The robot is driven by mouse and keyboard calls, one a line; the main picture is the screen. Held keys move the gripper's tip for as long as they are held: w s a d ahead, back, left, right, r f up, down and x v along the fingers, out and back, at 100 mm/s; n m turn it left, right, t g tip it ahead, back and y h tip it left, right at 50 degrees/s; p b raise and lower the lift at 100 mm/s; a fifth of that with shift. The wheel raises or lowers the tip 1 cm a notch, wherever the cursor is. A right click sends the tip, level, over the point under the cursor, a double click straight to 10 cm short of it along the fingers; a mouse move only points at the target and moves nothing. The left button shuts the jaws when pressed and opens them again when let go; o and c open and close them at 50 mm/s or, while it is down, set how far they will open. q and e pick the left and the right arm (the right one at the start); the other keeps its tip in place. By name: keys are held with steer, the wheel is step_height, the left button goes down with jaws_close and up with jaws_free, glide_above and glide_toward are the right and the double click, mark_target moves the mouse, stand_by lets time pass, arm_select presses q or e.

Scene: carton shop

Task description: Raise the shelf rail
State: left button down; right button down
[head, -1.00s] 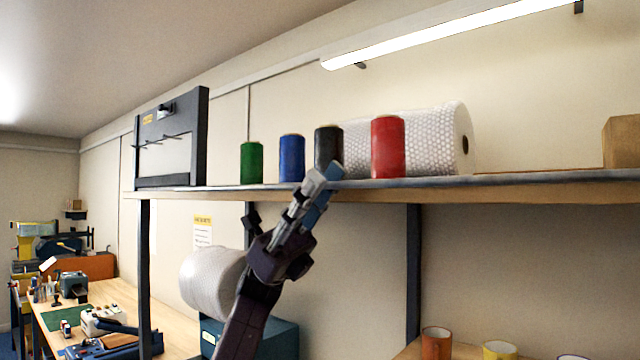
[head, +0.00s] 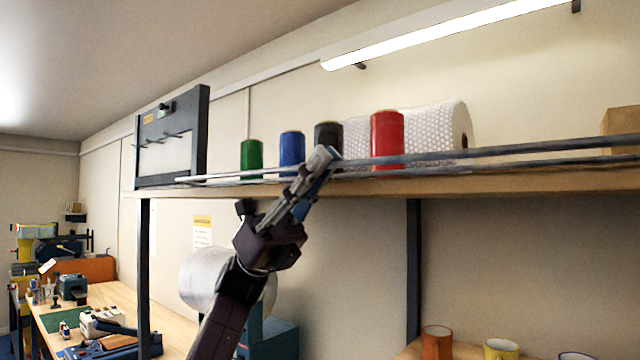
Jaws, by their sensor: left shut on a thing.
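The shelf rail (head: 500,157) is a long grey bar pair running along the front edge of the high shelf (head: 480,185). It now stands up above the board, passing in front of the spools. My left gripper (head: 325,156) is shut on the rail near its middle, in front of the black spool (head: 329,137). Its fingers hide a short piece of the rail and part of that spool. My right gripper does not show.
On the shelf behind the rail stand a green spool (head: 251,154), a blue spool (head: 291,148), a red spool (head: 387,135), a bubble-wrap roll (head: 435,128) and a cardboard box (head: 622,122). A dark rack (head: 201,135) stands at the left end. Orange tape (head: 436,343) is below.

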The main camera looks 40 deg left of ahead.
arm_select(q)
steer(key=n+t, duration=0.2)
steer(key=r+n+t, duration=0.1)
steer(key=n+t, duration=0.1)
steer(key=shift+n+t, duration=0.3)
steer(key=shift+w+r+n+t+y+p, duration=0.4)
steer(key=shift+n+t+y+p, duration=0.4)
steer(key=shift+n+t, duration=1.1)
steer(key=shift+w+r+n+t+y+p, duration=0.25)
steer(key=shift+r+n+t+y+p, duration=0.45)
steer(key=shift+n+t, duration=1.15)
steer(key=shift+w+r+n+t+y+p, duration=0.35)
steer(key=shift+n+t+y+p, duration=0.7)
steer(key=shift+n, duration=1.6)
steer(key=shift+d+f+t, duration=0.1)
steer(key=shift+t, duration=0.2)
